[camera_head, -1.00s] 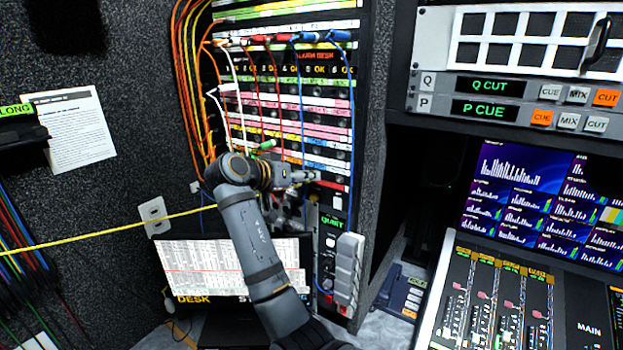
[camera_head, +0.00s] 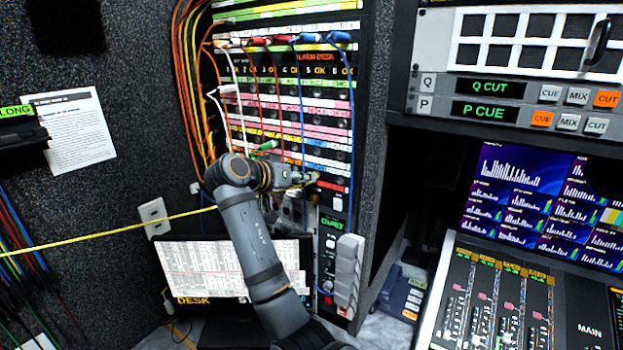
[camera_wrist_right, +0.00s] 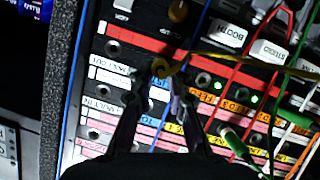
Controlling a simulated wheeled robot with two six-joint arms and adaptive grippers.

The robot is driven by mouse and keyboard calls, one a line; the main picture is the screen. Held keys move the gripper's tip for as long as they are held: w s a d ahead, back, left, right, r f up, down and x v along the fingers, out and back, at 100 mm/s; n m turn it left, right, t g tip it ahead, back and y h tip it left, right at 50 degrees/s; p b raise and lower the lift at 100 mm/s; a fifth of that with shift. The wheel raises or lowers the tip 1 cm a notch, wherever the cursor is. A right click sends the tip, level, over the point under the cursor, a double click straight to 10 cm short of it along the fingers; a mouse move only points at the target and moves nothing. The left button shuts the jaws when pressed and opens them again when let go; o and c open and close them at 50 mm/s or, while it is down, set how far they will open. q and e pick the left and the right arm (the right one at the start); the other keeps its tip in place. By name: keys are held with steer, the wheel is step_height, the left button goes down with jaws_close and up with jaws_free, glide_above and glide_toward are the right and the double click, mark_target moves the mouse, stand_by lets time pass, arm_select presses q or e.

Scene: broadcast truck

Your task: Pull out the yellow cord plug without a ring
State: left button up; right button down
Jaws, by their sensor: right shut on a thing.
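My right gripper (camera_head: 308,178) is at the lower right of the patch rack, its arm rising from below. In the right wrist view its two fingers (camera_wrist_right: 163,84) close towards a yellow cord plug (camera_wrist_right: 160,68), and the gripper is shut on it. A bit of the yellow plug (camera_head: 315,176) shows at the fingertips in the head view. A yellow cord (camera_wrist_right: 225,58) runs from the plug to the right in the wrist view. Whether the plug's tip is in or out of its socket is hidden. My left gripper is not in view.
The patch rack (camera_head: 335,115) has red, blue and white cords hanging in front. A green plug (camera_wrist_right: 232,142) is close to the fingers. A yellow cord (camera_head: 110,231) stretches leftward across the room. A monitor (camera_head: 215,265) stands below, and a mixing desk (camera_head: 500,300) is at right.

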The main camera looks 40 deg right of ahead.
steer(key=shift+s+a, duration=0.3)
steer(key=shift+a, duration=0.4)
steer(key=shift+s+a, duration=0.3)
steer(key=shift+a, duration=0.4)
stand_by(0.8)
steer(key=shift+s+a+b, duration=0.25)
steer(key=shift+s+a, duration=0.1)
steer(key=shift+a, duration=0.5)
steer(key=shift+s+a+b, duration=0.2)
steer(key=shift+s+a, duration=0.1)
steer(key=shift+a, duration=0.5)
steer(key=a+b, duration=0.1)
steer(key=b, duration=0.4)
steer(key=s+a+b, duration=0.1)
steer(key=b, duration=0.3)
steer(key=shift+a+b, duration=0.35)
steer(key=shift+s, duration=0.1)
